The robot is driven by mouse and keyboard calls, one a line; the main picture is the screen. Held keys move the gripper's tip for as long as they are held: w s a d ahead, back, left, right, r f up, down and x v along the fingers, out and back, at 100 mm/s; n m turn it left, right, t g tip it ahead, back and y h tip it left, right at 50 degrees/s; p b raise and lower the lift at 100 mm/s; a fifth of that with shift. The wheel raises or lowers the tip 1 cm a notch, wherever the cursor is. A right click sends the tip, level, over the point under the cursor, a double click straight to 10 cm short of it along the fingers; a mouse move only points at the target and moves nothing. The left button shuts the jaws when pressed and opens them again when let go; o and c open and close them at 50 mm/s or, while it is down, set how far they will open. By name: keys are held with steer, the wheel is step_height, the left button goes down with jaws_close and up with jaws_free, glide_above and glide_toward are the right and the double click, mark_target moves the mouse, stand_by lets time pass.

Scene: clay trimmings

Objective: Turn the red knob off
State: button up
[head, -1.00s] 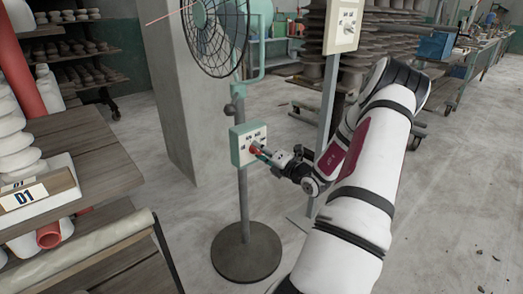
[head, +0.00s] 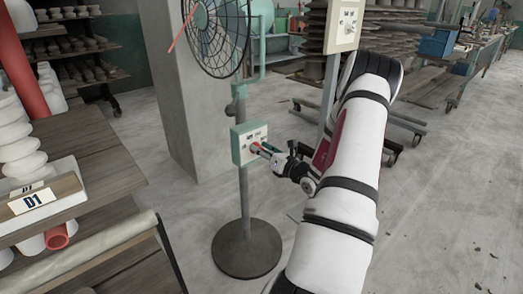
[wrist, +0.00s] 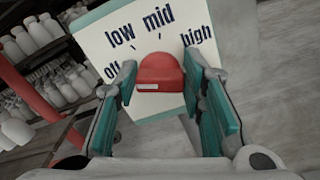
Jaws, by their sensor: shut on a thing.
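The red knob (wrist: 161,72) sits on the pale face of the switch box (wrist: 95,35), which is printed "low", "mid" and "high", with a partly covered "off" on the left. A small pale mark shows on the knob's near, lower side. My gripper (wrist: 160,76) has one teal finger on each side of the knob and is shut on it. In the head view, the switch box (head: 236,146) is green-edged on the fan's pole, and my gripper (head: 268,150) reaches it from the right, hiding part of the knob.
The caged fan (head: 218,35) stands on a round dark base (head: 246,249), with a red ribbon (head: 183,27) at its cage. Another pale control box (head: 343,25) is on a post behind my arm. A shelf with a D1 label (head: 33,201) is at left. Open floor lies at right.

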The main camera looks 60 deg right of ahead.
stand_by(0.3)
steer(key=o, duration=1.1)
steer(key=shift+o, duration=0.2)
steer(key=v, duration=1.2)
steer(key=shift+a, duration=0.1)
